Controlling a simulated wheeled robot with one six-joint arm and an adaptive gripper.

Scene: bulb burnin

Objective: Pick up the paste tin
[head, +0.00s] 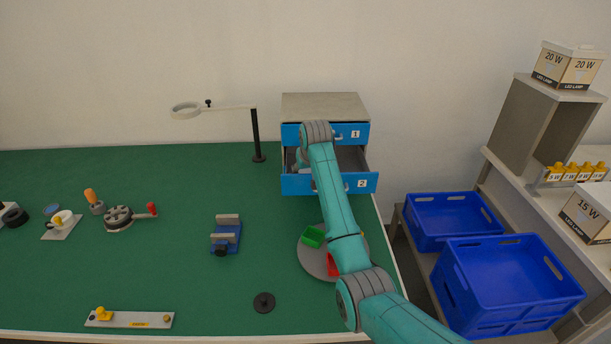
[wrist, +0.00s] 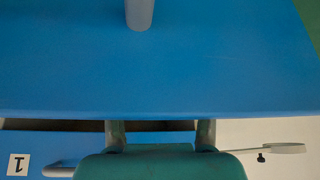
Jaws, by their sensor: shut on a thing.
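My gripper (head: 300,163) reaches down into the open drawer 2 (head: 352,182) of the grey drawer unit. In the wrist view its two fingers (wrist: 160,132) stand well apart. Their tips are hidden behind the large blue drawer front (wrist: 210,70), close to the camera. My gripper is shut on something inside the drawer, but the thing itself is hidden. I cannot make out the paste tin in either view.
Drawer 1 (head: 291,135) is above, its front also at the bottom of the wrist view (wrist: 60,140). A magnifier lamp (head: 257,135) stands left of the unit. A grey turntable (head: 308,262) with green and red pieces lies under my arm. Blue crates (head: 510,280) are right.

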